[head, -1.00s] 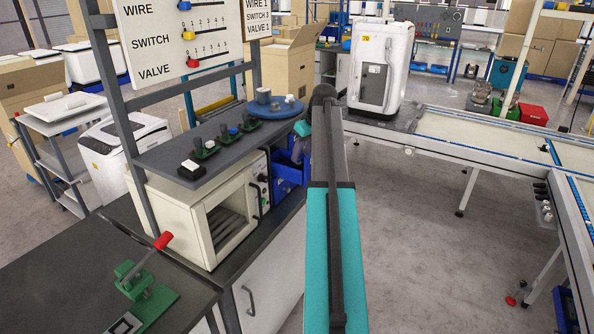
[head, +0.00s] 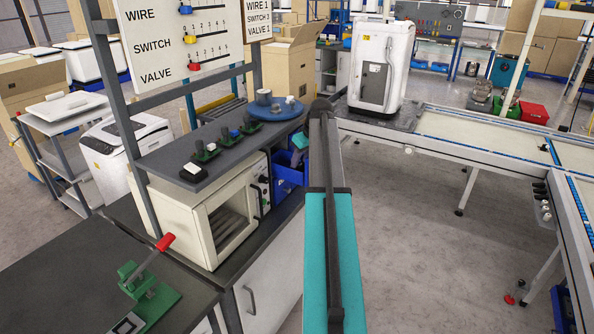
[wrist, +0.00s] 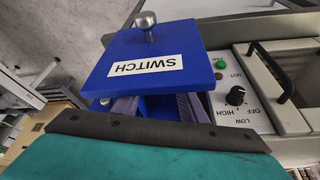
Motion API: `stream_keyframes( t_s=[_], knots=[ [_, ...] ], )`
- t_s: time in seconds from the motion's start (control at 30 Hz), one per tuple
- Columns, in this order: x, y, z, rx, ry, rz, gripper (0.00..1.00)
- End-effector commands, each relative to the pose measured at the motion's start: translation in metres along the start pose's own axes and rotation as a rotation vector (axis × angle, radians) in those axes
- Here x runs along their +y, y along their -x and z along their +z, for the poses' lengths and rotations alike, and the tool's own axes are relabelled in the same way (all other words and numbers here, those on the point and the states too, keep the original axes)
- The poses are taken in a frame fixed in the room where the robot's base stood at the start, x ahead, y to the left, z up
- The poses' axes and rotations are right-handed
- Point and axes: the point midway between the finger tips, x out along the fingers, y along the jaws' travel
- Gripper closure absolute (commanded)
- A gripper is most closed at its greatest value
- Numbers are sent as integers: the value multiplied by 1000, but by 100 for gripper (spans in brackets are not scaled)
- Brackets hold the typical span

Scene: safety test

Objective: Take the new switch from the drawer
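A blue drawer (wrist: 150,62) shows in the wrist view, its front panel labelled SWITCH, with a round metal knob (wrist: 146,24). My gripper (wrist: 160,104) is at the drawer, its two grey fingers apart on either side of blue drawer material. The front panel hides the fingertips, and no switch shows between them. In the head view the blue drawer unit (head: 288,174) stands at the right end of the workbench, partly covered by my arm. The new switch is not visible in either view.
A cream oven (head: 210,215) with a control panel (wrist: 238,92) stands beside the drawers. A dark shelf (head: 215,150) above it carries several small fixtures and a round blue stand (head: 275,108).

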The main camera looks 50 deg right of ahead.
Motion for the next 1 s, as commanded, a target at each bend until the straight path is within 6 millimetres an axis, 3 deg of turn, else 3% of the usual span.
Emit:
stream_keyframes(
  t_s=[0.2,0.77,0.93,1.0],
  knots=[
    [0,-12,0,-1,0,0,61],
    [1,-13,1,0,-1,1,61],
    [1,-13,1,0,-1,1,87],
    [1,-13,1,0,-1,1,87]
  ],
)
